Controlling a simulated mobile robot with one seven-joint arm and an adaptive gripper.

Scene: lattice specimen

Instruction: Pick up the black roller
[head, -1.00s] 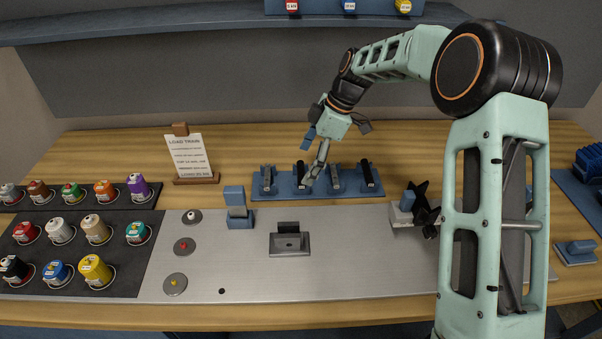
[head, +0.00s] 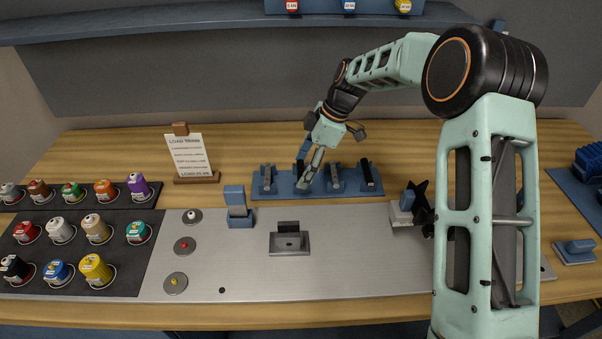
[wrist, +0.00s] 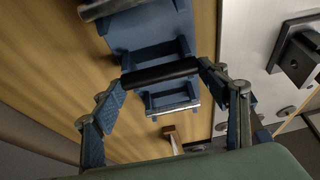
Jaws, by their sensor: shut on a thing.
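The black roller (wrist: 158,73) lies across the middle of the wrist view, with one end at each fingertip. My gripper (wrist: 162,77) is shut on it, one finger at each end. In the head view my gripper (head: 307,183) is over the second place from the left on the blue rack (head: 320,195), and it hides most of the roller there. I cannot tell whether the roller is clear of its cradle. Another black roller (head: 367,173) lies at the right end of the rack.
Grey rollers lie on either side of the held one, at the left (head: 267,178) and right (head: 335,178). A blue stand (head: 238,208) and a dark grey fixture (head: 289,242) are in front of the rack. A sign (head: 190,157) stands left.

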